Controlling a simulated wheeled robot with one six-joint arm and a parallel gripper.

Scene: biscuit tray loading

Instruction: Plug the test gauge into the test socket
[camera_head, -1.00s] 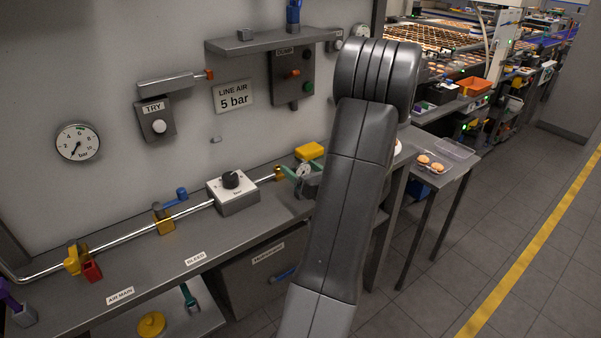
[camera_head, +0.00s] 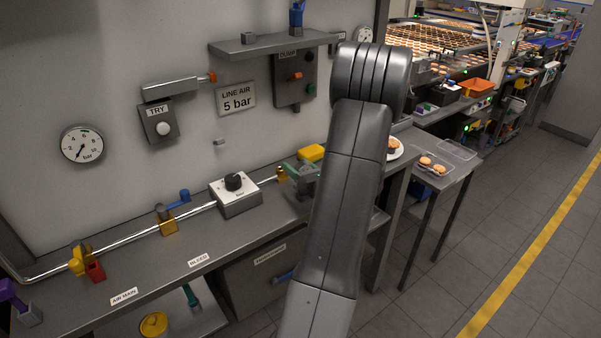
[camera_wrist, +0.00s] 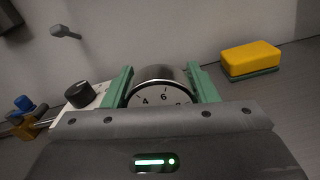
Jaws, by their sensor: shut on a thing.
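My gripper (camera_head: 303,180) has green fingers and is low over the right part of the bench, partly behind my arm. In the wrist view my gripper (camera_wrist: 168,92) is shut on the test gauge (camera_wrist: 163,95), a round dial with a dark rim and a white face. The lower part of the dial is hidden by the gripper body. A brass fitting (camera_head: 282,174) at the right end of the pipe, just left of the gripper, looks like the test socket. I cannot tell whether the gauge touches it.
A white box with a black knob (camera_head: 234,184) stands left of the fitting. A yellow block (camera_head: 311,152) lies behind the gripper; it also shows in the wrist view (camera_wrist: 250,59). A shelf (camera_head: 270,43) juts from the wall above. Blue (camera_head: 177,199) and yellow valves sit along the pipe.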

